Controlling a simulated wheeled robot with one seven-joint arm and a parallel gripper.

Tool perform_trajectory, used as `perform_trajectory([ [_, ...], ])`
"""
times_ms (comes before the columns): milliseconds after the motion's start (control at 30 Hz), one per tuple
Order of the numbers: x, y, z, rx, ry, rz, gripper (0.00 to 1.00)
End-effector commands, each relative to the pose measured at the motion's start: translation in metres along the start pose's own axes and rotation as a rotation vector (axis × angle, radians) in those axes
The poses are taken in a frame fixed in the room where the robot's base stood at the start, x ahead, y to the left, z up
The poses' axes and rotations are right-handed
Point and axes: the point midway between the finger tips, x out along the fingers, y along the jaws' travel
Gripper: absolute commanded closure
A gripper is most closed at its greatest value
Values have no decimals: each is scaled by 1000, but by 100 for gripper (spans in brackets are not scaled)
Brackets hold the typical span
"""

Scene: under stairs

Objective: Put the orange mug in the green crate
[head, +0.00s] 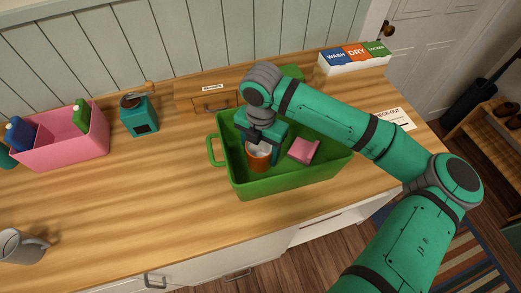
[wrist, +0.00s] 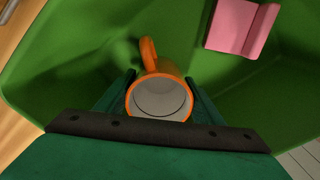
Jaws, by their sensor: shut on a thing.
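The orange mug (head: 258,161) is between the fingers of my gripper (head: 262,150), inside the walls of the green crate (head: 290,187) on the wooden counter. In the wrist view the mug (wrist: 160,97) shows its pale inside and its handle pointing up in the picture. My gripper (wrist: 160,95) is shut on it, one finger on each side. The green crate (wrist: 85,60) surrounds the mug in that view. I cannot tell whether the mug touches the crate floor.
A pink item (head: 303,149) lies in the crate, right of the mug. A pink bin (head: 62,145) with bottles, a teal grinder-like box (head: 139,115), a wooden drawer box (head: 205,97), a labelled white box (head: 354,58) and a grey mug (head: 20,246) stand around the counter.

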Motion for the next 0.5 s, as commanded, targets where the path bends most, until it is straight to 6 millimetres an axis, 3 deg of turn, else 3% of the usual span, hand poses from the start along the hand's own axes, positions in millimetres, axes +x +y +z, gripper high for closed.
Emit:
perform_trajectory([
  [33,2,0,0,0,1,0,92],
  [67,2,0,0,0,1,0,36],
  [133,2,0,0,0,1,0,20],
  [500,-1,0,0,0,-1,-1,20],
])
